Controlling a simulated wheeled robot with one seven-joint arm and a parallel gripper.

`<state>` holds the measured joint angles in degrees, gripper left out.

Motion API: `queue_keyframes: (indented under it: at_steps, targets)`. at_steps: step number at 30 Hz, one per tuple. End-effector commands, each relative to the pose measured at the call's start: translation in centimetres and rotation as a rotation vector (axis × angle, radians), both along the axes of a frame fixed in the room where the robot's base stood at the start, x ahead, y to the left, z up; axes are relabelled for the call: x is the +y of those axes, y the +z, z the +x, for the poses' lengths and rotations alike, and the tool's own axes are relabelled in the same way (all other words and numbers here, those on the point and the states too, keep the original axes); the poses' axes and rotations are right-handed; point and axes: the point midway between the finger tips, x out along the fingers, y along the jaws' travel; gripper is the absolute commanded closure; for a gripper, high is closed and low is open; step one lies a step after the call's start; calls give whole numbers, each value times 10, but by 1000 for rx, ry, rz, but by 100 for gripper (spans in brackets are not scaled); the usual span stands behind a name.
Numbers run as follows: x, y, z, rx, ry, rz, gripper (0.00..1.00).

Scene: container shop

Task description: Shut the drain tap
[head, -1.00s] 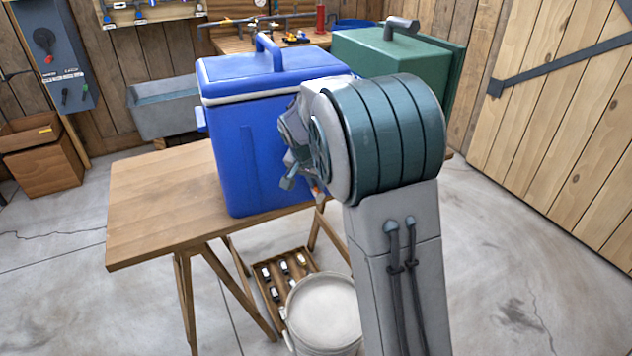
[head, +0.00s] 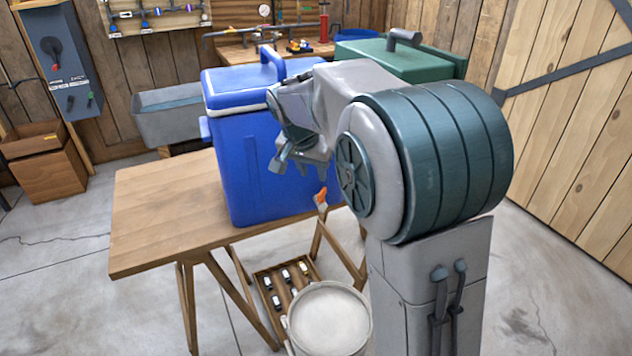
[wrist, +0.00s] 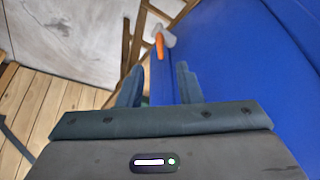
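The blue cooler (head: 250,165) stands on a wooden trestle table. Its drain tap (head: 321,199) sticks out low on the near side, by the table edge, with an orange lever and a pale body. In the wrist view the tap (wrist: 161,40) is ahead of and just above the gap between my fingers, its orange lever pointing down in the picture. My gripper (head: 290,165) is up and to the left of the tap in the head view, beside the cooler's face. In the wrist view my gripper (wrist: 160,76) is open and empty, apart from the tap.
The trestle table (head: 160,215) has bare top to the left of the cooler. A white bucket (head: 328,318) stands on the floor below, next to a wooden crate (head: 268,290) of small items. A green box (head: 435,62) stands behind my arm.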

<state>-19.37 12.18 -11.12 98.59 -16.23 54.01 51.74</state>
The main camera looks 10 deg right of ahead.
Motion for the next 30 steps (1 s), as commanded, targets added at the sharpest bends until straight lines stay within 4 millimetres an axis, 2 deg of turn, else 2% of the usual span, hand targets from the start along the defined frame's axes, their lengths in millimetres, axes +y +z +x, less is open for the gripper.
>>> queue_keyframes:
  at_steps: [3, 7, 19, 22, 26, 29, 30]
  targets:
    - [5, 20, -6, -2, 1, 1, 68]
    - [8, 32, -11, -1, -1, 1, 68]
    - [9, 37, -13, 1, 0, 1, 68]
    - [6, 36, -19, 9, 11, 3, 68]
    - [-6, 31, -49, 46, 76, 18, 68]
    - [-17, 23, -90, 88, 168, 37, 68]
    - [-21, 18, -110, 106, 212, 44, 68]
